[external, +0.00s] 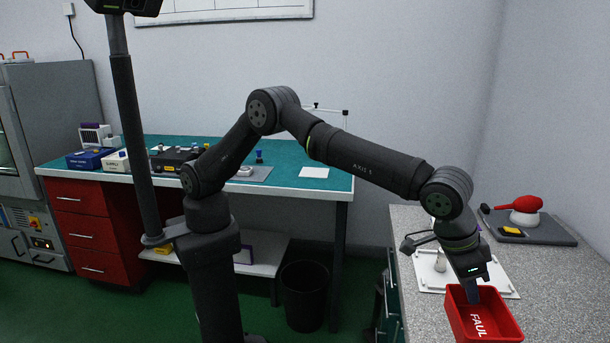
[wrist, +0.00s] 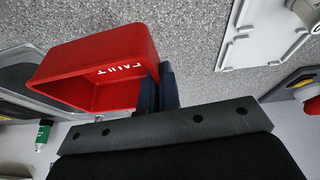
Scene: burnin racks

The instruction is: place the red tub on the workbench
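The red tub (external: 503,327), with white lettering on its wall, is at the lower right of the external view, over the speckled grey counter (external: 565,280). It also fills the upper left of the wrist view (wrist: 95,58) and looks empty. My gripper (external: 472,291) points down at the tub's far wall. In the wrist view its blue fingers (wrist: 158,88) stand on either side of the tub's wall, closed on it. I cannot tell whether the tub touches the counter. The green-topped workbench (external: 318,185) stands along the back wall.
A white tray (external: 505,285) lies behind the tub. A dark board (external: 550,232) with a red-and-white object is farther back. Boxes and a dark device (external: 172,160) occupy the workbench's left and middle; its right front is mostly clear. A black bin (external: 304,295) stands below.

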